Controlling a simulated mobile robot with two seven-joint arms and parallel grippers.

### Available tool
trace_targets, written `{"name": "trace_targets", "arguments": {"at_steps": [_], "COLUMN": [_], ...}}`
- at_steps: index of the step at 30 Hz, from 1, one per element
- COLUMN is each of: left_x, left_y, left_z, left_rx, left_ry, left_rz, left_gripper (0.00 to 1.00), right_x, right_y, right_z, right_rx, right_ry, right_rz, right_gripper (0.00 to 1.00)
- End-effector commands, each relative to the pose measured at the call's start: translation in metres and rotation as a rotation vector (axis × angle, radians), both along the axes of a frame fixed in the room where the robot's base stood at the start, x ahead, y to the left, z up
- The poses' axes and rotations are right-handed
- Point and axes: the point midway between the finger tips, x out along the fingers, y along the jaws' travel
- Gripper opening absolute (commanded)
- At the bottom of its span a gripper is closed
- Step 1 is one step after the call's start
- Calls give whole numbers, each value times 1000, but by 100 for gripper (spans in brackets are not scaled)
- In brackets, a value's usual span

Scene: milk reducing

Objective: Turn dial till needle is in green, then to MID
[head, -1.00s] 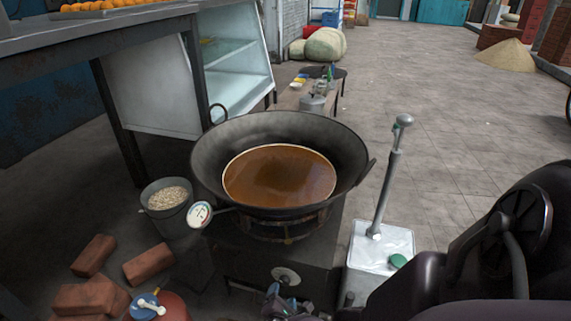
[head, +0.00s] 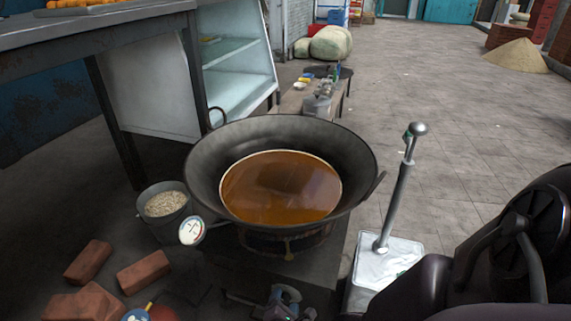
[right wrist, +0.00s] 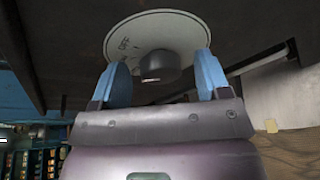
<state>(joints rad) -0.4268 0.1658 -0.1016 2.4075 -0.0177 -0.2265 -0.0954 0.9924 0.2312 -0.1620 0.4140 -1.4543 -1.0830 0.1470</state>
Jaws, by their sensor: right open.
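The dial (right wrist: 160,66) is a dark round knob on a pale disc with an "OFF" mark, fixed to the dark stove front. In the right wrist view my right gripper (right wrist: 163,63) is open, with one blue finger on each side of the knob; I cannot tell whether they touch it. In the head view the right gripper (head: 284,298) is low in the middle and covers the dial. The round white gauge (head: 192,231) at the pan's left has coloured bands including red and green; its needle is too small to read. My left gripper is out of view.
A wide black pan (head: 352,170) of brown liquid stands on the stove. A grey bucket (head: 165,201) and red bricks (head: 143,271) lie to the left. Open paving lies beyond.

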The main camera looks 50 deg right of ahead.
Motion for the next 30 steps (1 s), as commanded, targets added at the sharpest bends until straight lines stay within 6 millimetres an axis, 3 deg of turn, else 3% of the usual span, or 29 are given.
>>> {"name": "trace_targets", "arguments": {"at_steps": [9,18,19,30], "left_x": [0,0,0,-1], "left_y": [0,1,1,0], "left_z": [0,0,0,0], "left_rx": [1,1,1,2], "left_ry": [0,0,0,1], "left_rz": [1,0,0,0], "left_gripper": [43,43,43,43], "right_x": [0,0,0,1], "right_y": [1,1,1,1], "right_z": [0,0,0,0], "right_rx": [0,0,0,-26], "right_ry": [-1,-1,-1,64], "right_rz": [0,0,0,1], "right_gripper": [68,22,20,20]}}
